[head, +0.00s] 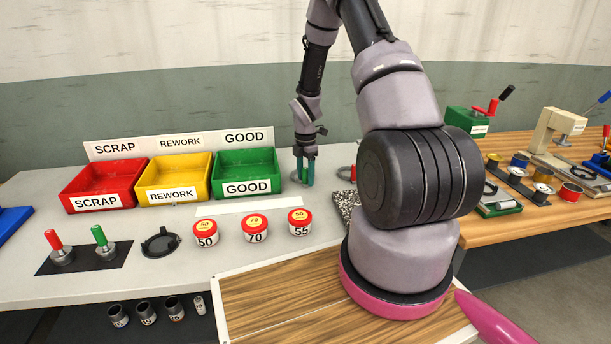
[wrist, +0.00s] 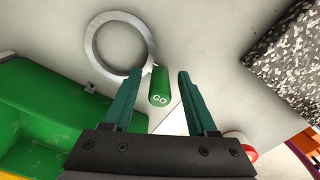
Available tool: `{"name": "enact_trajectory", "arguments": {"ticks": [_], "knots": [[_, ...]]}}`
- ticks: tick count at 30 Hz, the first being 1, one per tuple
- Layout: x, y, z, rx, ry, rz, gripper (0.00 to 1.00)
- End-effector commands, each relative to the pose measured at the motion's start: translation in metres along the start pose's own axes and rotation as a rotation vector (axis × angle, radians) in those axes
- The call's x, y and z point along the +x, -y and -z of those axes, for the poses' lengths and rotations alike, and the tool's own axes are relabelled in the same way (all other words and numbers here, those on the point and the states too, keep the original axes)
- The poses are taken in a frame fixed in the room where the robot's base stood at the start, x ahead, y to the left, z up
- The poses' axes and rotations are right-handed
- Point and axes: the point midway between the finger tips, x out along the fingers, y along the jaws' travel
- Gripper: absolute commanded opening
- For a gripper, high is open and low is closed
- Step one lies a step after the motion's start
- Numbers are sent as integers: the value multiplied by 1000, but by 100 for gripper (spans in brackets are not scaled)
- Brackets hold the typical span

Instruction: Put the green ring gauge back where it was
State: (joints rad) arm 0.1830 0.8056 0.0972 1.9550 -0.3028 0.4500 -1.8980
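The green ring gauge lies flat on the pale bench in the wrist view: a grey steel ring (wrist: 92,45) with a green handle (wrist: 160,88) marked GO. My gripper (wrist: 159,75) is open, with one teal finger on each side of the handle. I see a gap on both sides of it, so nothing is gripped. In the head view my gripper (head: 304,184) points down at the bench just right of the green GOOD bin (head: 246,173); the gauge is mostly hidden there. Where the gauge was before does not show.
Red SCRAP (head: 98,200) and yellow REWORK (head: 172,194) bins stand left. A grey ring with some red (head: 346,172) lies right of my gripper, near a speckled block (wrist: 290,65). Red-lidded tins (head: 255,236) stand in front. Red- and green-handled tools (head: 102,240) stand on a dark mat.

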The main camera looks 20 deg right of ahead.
Motion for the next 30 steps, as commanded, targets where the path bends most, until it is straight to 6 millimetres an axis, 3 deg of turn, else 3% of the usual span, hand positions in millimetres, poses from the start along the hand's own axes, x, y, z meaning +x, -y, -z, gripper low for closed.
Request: {"name": "enact_trajectory", "arguments": {"ticks": [8, 21, 30], "knots": [[-7, 0, 0, 1, 0, -2, 58], [-94, 0, 0, 2, 1, -3, 58], [-122, 0, 0, 0, 1, -1, 58]]}}
